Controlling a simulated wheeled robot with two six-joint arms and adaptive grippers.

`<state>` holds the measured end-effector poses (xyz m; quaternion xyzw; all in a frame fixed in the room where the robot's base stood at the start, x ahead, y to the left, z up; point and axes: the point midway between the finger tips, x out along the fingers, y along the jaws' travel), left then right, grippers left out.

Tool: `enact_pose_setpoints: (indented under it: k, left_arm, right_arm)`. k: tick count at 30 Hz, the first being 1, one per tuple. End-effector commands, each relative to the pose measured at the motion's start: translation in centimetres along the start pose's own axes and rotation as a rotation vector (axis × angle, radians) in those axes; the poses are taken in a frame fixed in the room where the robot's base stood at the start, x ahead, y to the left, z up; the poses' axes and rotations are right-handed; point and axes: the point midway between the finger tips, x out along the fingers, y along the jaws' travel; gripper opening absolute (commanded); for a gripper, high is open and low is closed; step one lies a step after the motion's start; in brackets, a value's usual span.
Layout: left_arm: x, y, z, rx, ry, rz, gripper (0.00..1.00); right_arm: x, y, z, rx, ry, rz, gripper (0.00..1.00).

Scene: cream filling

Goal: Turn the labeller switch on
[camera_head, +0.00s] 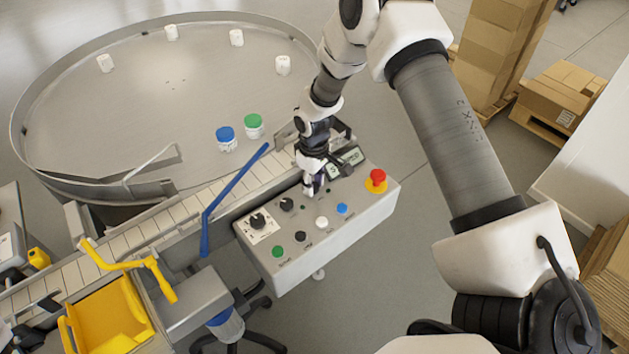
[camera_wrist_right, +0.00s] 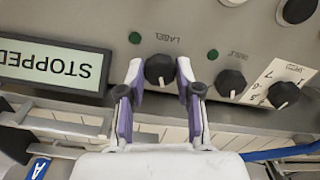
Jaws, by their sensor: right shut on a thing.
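The control box (camera_head: 330,240) stands beside the conveyor. My right gripper (camera_head: 313,188) reaches down from above to the far part of its top. In the right wrist view, my right gripper (camera_wrist_right: 160,85) is shut on the black labeller switch (camera_wrist_right: 159,69), a round knob with LABEL printed upside down beside it. One finger is on each side of the knob. In the head view the gripper covers this knob. A small green lamp (camera_wrist_right: 135,38) sits next to the label. My left gripper is not in view.
A display (camera_wrist_right: 52,68) beside the switch reads STOPPED. Neighbouring black knobs (camera_wrist_right: 230,83) sit close by on the panel. A red emergency button (camera_head: 377,177) is at the box's right end. A blue guide bar (camera_head: 230,188) crosses the conveyor; a round turntable (camera_head: 130,90) lies behind.

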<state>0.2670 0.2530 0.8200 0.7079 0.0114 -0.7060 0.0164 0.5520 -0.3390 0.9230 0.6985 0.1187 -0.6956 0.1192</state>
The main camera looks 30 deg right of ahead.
Motion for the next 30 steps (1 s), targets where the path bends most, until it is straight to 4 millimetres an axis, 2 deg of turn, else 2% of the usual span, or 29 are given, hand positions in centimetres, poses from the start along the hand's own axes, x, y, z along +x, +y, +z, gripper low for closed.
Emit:
enact_pose_setpoints:
  k: [21,30]
  left_arm:
    - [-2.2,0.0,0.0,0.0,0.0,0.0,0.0]
    - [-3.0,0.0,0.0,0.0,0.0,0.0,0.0]
  right_arm:
    - [0.1,-0.1,0.2,0.633,-0.007,-0.001,0.0]
    - [0.2,-0.1,0.2,0.835,-0.006,0.0,0.0]
